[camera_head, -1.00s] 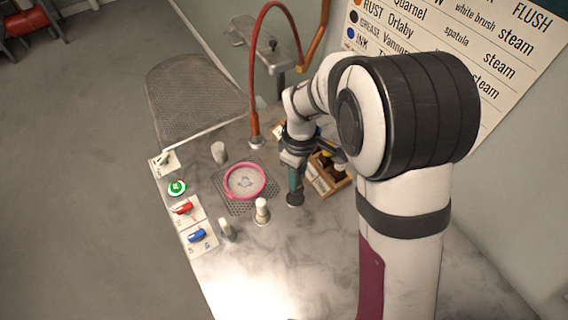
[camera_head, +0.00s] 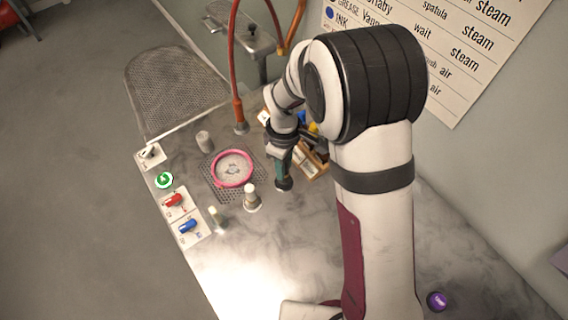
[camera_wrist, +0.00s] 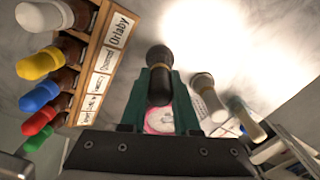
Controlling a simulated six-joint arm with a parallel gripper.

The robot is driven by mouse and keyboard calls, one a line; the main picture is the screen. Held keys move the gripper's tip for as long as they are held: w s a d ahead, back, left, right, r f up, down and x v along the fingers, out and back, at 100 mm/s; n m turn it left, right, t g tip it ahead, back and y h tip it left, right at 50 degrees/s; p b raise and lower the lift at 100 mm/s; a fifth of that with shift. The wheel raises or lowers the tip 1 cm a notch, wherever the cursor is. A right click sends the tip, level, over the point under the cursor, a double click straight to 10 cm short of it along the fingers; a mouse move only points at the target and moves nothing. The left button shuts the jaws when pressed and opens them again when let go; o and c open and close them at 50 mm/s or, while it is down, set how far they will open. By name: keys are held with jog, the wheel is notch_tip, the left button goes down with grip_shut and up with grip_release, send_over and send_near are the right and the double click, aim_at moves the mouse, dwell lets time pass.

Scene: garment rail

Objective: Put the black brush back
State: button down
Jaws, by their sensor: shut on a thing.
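My gripper (camera_head: 283,170) points down over the marble table, right of the pink ring. Its green fingers (camera_wrist: 160,105) are shut on the black brush. In the wrist view, the brush (camera_wrist: 159,57) has a rounded black end and a tan band, between the fingers. In the head view, its dark lower end (camera_head: 284,184) shows just below the fingertips, low over the table. I cannot tell whether it touches the table or sits in a holder. A white-topped brush (camera_head: 251,195) stands in a holder to the left; a paler one (camera_head: 217,216) stands farther left.
A wooden rack (camera_head: 316,172) with colour-capped bottles is close at my gripper's right. The pink ring (camera_head: 233,184) lies over a perforated drain grid. Green (camera_head: 164,180), red (camera_head: 173,200) and blue (camera_head: 188,226) controls line the left edge. The table's front is clear.

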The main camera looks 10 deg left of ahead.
jog(key=shift+f, duration=0.4)
dwell(0.8)
jog(key=shift+f, duration=0.4)
jog(key=shift+f, duration=0.2)
dwell(0.4)
jog(key=shift+c, duration=1.2)
grip_release()
jog(key=shift+r, duration=3.8)
